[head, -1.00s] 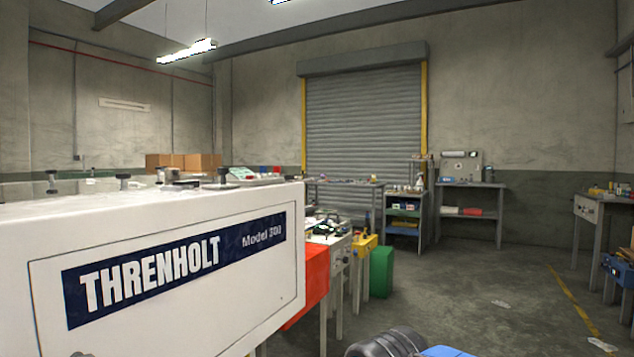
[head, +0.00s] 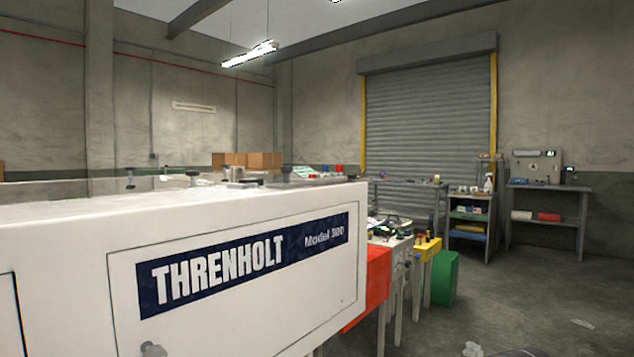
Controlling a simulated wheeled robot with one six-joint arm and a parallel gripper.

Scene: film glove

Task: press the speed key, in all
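No speed key can be made out in the head view. A large white machine (head: 80,222) fills the lower left, close to me. Its front carries a dark blue plate (head: 245,266) reading "THRENHOLT Model 300". A grey knob (head: 153,349) shows low on its front panel, and several dark knobs and small parts stand along its top. My gripper is not in view. A dark piece at the bottom edge may be part of my arm.
A red box (head: 370,288), a yellow unit (head: 427,256) and a green bin (head: 444,278) stand beyond the machine. A bench with instruments (head: 548,188) is by the roller shutter (head: 428,135). The floor at right (head: 535,305) is mostly open, with some litter.

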